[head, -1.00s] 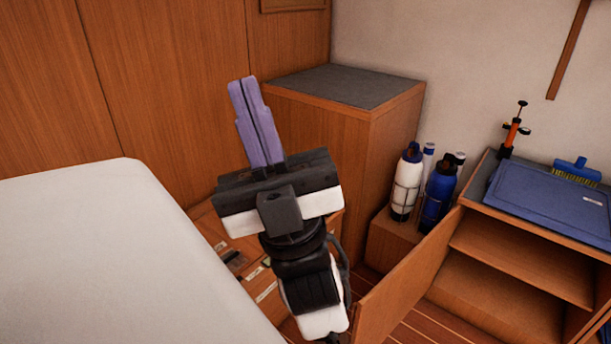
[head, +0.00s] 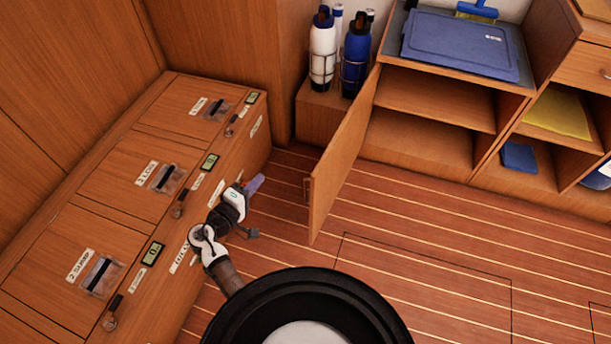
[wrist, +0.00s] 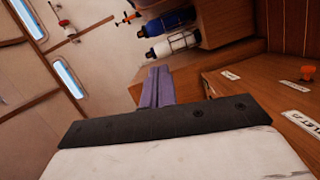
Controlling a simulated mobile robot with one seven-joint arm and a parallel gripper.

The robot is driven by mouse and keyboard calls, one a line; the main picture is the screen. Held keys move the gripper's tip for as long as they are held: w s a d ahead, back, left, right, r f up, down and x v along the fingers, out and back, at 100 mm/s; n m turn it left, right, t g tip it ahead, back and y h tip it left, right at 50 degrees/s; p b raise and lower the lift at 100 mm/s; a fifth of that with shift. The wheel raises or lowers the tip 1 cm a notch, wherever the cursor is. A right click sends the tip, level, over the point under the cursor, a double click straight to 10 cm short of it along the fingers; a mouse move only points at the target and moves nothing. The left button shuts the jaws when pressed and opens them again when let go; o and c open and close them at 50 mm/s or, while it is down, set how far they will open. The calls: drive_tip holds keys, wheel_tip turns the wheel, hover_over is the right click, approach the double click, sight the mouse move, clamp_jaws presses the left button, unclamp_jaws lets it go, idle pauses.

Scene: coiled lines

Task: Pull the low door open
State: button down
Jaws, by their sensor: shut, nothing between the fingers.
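The low door (head: 340,165) is a wooden panel that stands swung out from the low cabinet (head: 425,130), whose shelves show bare. A small fitting shows near the door's free edge, on its left face. My gripper (head: 256,183) is to the left of the door, apart from it, low beside the labelled lockers. Its purple fingers are shut together with nothing between them. In the wrist view the shut fingers (wrist: 156,85) point towards the bottles, and the door cannot be made out there.
Labelled wooden lockers (head: 125,165) with latches run along the left. A white bottle (head: 323,52) and a blue bottle (head: 355,60) stand in racks behind the door. A blue board (head: 460,45) lies on the cabinet top. Striped floor (head: 420,240) is clear in front.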

drive_tip(key=w+d+f+h+p, duration=0.2)
drive_tip(key=w+d, duration=0.1)
drive_tip(key=d, duration=1)
drive_tip(key=shift+w+d+g+p, duration=0.2)
drive_tip(key=shift+d+g+p, duration=0.2)
drive_tip(key=shift+f, duration=0.1)
